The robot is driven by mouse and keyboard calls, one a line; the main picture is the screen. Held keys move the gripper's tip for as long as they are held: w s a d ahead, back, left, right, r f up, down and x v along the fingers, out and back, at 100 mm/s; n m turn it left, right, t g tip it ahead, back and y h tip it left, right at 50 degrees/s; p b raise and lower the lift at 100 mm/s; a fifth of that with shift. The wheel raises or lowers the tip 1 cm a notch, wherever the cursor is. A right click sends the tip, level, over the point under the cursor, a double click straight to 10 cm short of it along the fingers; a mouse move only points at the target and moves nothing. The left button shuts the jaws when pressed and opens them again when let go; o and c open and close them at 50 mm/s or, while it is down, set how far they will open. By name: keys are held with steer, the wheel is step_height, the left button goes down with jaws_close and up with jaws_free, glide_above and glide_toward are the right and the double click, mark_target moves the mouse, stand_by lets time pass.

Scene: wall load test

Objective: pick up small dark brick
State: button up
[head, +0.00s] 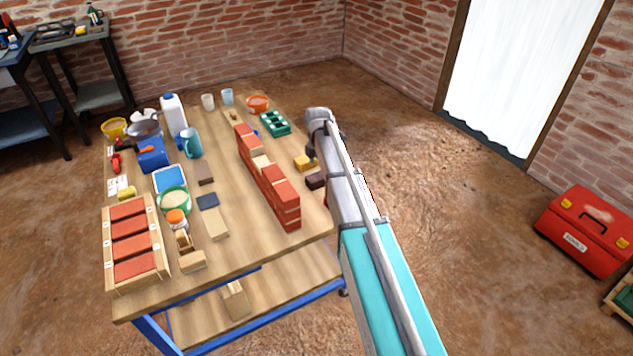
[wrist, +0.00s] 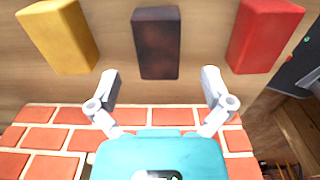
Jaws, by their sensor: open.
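The small dark brick (wrist: 157,45) is dark brown and lies on the wooden table. In the wrist view it sits top centre, between a yellow block and a red block. It also shows in the head view (head: 316,180), right of the brick wall and beside my arm. My gripper (wrist: 162,84) is open and empty, its two fingers apart, with the dark brick ahead of the gap between them. In the head view the fingers are mostly hidden by my arm.
The yellow block (wrist: 62,35) and red block (wrist: 264,36) flank the dark brick with gaps. The small brick wall (head: 270,180) stands close to my gripper and shows along the lower wrist view. A green crate (head: 275,123) is farther back.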

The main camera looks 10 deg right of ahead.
mark_target(317, 176)
steer(key=shift+a+f+b, duration=0.15)
steer(key=shift+f+b, duration=2.25)
steer(key=shift+f, duration=0.15)
steer(key=c, duration=1.3)
